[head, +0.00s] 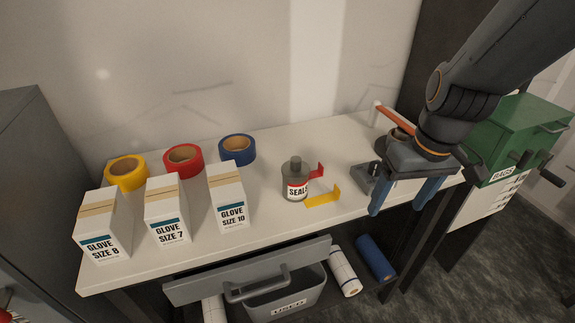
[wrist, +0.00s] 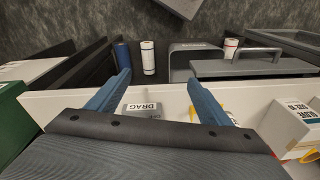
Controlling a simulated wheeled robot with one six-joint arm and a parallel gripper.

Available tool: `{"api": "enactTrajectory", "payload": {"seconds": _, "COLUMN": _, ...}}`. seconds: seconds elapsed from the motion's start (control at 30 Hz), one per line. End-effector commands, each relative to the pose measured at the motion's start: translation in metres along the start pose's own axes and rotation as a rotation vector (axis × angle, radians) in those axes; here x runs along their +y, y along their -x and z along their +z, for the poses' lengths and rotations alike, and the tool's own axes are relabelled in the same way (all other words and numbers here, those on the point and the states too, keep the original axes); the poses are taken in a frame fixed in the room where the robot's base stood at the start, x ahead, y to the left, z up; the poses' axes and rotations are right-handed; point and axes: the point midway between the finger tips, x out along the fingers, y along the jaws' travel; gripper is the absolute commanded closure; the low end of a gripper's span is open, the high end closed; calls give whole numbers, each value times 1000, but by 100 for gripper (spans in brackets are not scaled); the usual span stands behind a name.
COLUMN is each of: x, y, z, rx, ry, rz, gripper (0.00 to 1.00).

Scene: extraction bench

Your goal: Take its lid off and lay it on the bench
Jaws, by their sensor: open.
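A grey jar labelled SEALS (head: 298,184) stands upright on the white bench (head: 270,217), its dark round lid (head: 295,163) on top. My gripper (head: 403,198) is open and empty, over the right end of the bench, well to the right of the jar. Its two blue fingers also show in the wrist view (wrist: 160,95), spread apart. The jar cannot be clearly made out in the wrist view.
A red and a yellow bracket (head: 322,198) lie beside the jar. Glove boxes (head: 167,212) and tape rolls (head: 183,160) fill the left. A grey fixture (head: 368,180) is near my gripper, an open drawer (head: 245,275) below. The bench behind the jar is clear.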

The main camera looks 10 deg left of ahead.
Motion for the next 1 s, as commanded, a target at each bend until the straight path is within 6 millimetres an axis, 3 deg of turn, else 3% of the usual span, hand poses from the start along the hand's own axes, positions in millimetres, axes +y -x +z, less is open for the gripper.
{"api": "enactTrajectory", "payload": {"seconds": 0.03, "x": -19, "y": 10, "z": -20, "rx": 20, "ry": 113, "rz": -26, "gripper": 27}}
{"api": "enactTrajectory", "payload": {"seconds": 0.2, "x": -87, "y": 40, "z": -75, "rx": 99, "ry": 505, "rz": -115, "gripper": 27}}
{"api": "enactTrajectory", "payload": {"seconds": 0.4, "x": -154, "y": 70, "z": -111, "rx": 190, "ry": 838, "rz": -189, "gripper": 27}}
{"api": "enactTrajectory", "payload": {"seconds": 0.57, "x": -176, "y": 78, "z": -120, "rx": 225, "ry": 948, "rz": -210, "gripper": 27}}
{"api": "enactTrajectory", "payload": {"seconds": 1.0, "x": -186, "y": 43, "z": -125, "rx": 226, "ry": 959, "rz": -213, "gripper": 27}}
